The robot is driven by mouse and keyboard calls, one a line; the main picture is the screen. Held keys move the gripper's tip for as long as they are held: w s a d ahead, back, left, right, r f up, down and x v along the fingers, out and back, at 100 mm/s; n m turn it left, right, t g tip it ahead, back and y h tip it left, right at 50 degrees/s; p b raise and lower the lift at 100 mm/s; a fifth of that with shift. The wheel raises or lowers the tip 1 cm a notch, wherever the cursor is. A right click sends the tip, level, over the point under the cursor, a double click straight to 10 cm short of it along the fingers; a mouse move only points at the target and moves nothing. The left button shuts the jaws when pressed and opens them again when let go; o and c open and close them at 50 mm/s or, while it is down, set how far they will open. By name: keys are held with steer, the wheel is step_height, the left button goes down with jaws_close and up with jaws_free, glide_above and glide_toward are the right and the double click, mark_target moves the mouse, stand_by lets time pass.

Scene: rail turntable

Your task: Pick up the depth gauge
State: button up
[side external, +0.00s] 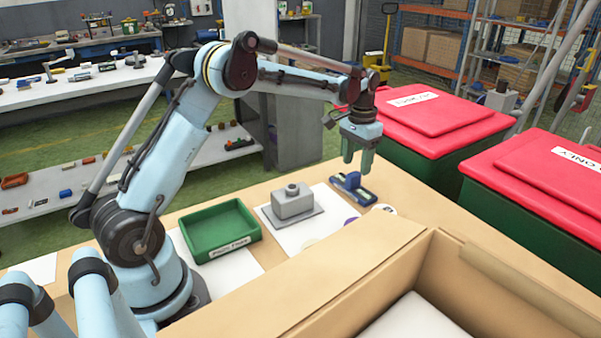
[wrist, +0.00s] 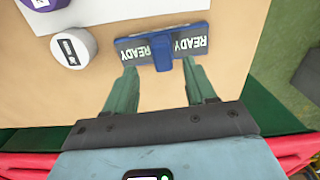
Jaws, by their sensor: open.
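The depth gauge looks to be the blue and dark grey T-shaped tool (side external: 352,188) on the tan table near its far right edge. In the wrist view the gauge (wrist: 162,48) shows a dark bar with READY printed on both sides of a blue middle. My gripper (side external: 357,160) is open and empty above it, fingers pointing down. In the wrist view my fingertips (wrist: 157,68) are spread apart just below the gauge's bar in the picture, with the blue middle between their lines. I see no contact.
A grey block with a knob (side external: 292,203) sits on a white sheet left of the gauge. A green tray (side external: 218,232) stands further left. A white round piece (wrist: 73,47) lies near the gauge. A cardboard box (side external: 455,247) is in front; red-lidded bins (side external: 425,115) stand beyond the edge.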

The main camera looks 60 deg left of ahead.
mark_target(354, 174)
steer(key=shift+s+a+f, duration=0.1)
steer(key=shift+a+f, duration=0.05)
steer(key=shift+f, duration=2.5)
jaws_close()
